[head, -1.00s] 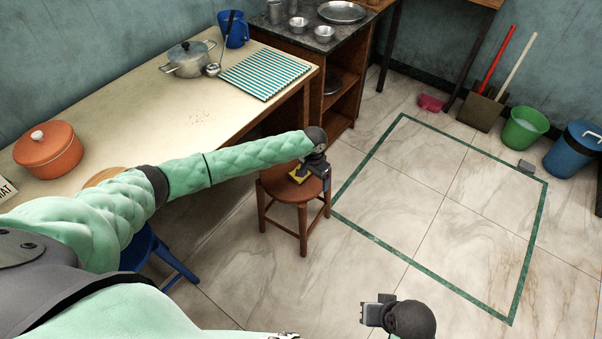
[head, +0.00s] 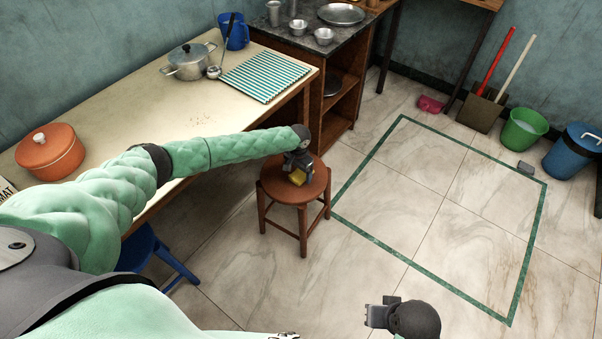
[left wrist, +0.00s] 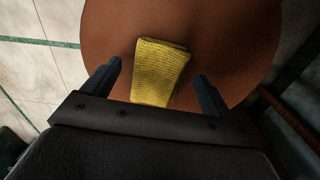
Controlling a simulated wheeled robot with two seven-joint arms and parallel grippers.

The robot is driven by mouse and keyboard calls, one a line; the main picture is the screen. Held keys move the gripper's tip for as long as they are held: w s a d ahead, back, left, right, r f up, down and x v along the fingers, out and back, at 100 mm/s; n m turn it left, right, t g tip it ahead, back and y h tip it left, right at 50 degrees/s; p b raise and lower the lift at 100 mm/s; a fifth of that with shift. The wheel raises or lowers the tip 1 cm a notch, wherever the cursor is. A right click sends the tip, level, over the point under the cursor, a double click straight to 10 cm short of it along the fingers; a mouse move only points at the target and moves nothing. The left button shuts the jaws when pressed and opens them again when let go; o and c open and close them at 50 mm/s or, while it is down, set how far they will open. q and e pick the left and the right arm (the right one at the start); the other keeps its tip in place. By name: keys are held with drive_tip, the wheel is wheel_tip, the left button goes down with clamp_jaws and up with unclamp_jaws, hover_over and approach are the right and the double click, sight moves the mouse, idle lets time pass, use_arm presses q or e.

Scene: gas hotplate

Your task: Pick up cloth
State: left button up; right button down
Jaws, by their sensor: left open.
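The yellow folded cloth (left wrist: 162,72) lies on the round brown seat of a wooden stool (head: 315,184). In the head view the cloth (head: 297,178) is partly hidden by my left gripper (head: 296,170), which is above the stool seat. In the left wrist view my left gripper (left wrist: 158,82) is open, with one finger on each side of the cloth and gaps between them and it. I cannot tell the exact height of the fingers over the seat. My right gripper (head: 376,314) is at the bottom of the head view, above the floor, away from the stool.
A table (head: 120,125) left of the stool holds an orange pot (head: 50,153), a metal pot (head: 188,63) and a striped cloth (head: 265,75). A blue stool (head: 155,255) stands near the table.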

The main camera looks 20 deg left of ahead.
use_arm(q)
drive_tip(key=shift+f, duration=0.6)
drive_tip(key=shift+c, duration=0.8)
drive_tip(key=c, duration=0.9)
use_arm(e)
drive_tip(key=shift+s+f, duration=0.15)
drive_tip(key=shift+s, duration=0.15)
drive_tip(key=shift+w, duration=0.1)
use_arm(q)
drive_tip(key=shift+r, duration=0.1)
